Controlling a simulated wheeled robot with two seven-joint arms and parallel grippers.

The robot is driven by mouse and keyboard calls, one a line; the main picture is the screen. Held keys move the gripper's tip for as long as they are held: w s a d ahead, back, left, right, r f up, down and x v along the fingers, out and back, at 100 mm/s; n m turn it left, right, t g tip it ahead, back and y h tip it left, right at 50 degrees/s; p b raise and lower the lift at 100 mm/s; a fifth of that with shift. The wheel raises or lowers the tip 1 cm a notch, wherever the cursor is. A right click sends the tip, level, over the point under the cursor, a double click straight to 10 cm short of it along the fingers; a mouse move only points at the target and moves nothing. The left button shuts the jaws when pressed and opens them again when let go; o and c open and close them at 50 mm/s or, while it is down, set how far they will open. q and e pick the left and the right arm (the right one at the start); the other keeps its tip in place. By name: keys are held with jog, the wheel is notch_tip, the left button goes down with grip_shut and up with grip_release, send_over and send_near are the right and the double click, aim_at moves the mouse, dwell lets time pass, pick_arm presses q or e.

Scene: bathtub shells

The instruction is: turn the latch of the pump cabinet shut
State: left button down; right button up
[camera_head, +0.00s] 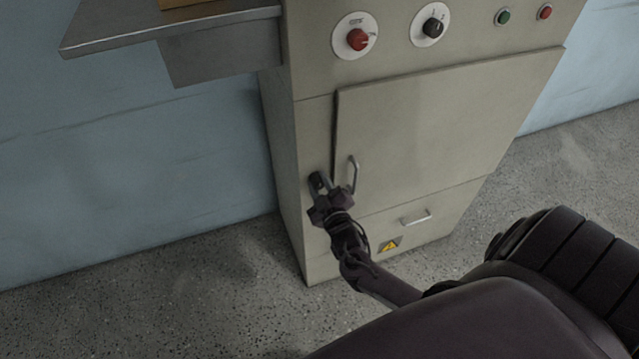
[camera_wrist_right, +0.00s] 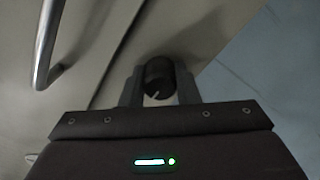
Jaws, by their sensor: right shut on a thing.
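The pump cabinet (camera_head: 308,130) is a beige-grey box with a door (camera_head: 430,120) that lies against its front; I cannot tell whether it is fully flush. The latch (camera_head: 316,180) is a small dark knob on the frame left of the door. In the right wrist view the latch (camera_wrist_right: 158,78) is a round black knob with a white line slanting to the lower left. My right gripper (camera_head: 321,185) is shut on the latch, and in the wrist view its fingers (camera_wrist_right: 160,90) sit on either side of it. My left gripper is not in view.
A door handle (camera_head: 352,174) is close to the right of my gripper. Above are a red knob (camera_head: 358,40), a black knob (camera_head: 433,27) and green and red buttons. A lower handle (camera_head: 416,218) and a warning sign (camera_head: 389,245) are below. A metal shelf (camera_head: 170,32) juts out at upper left.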

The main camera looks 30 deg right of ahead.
jog(key=o, duration=1)
jog(key=shift+c, duration=0.2)
jog(key=v, duration=0.7)
jog(key=shift+s+b, duration=0.4)
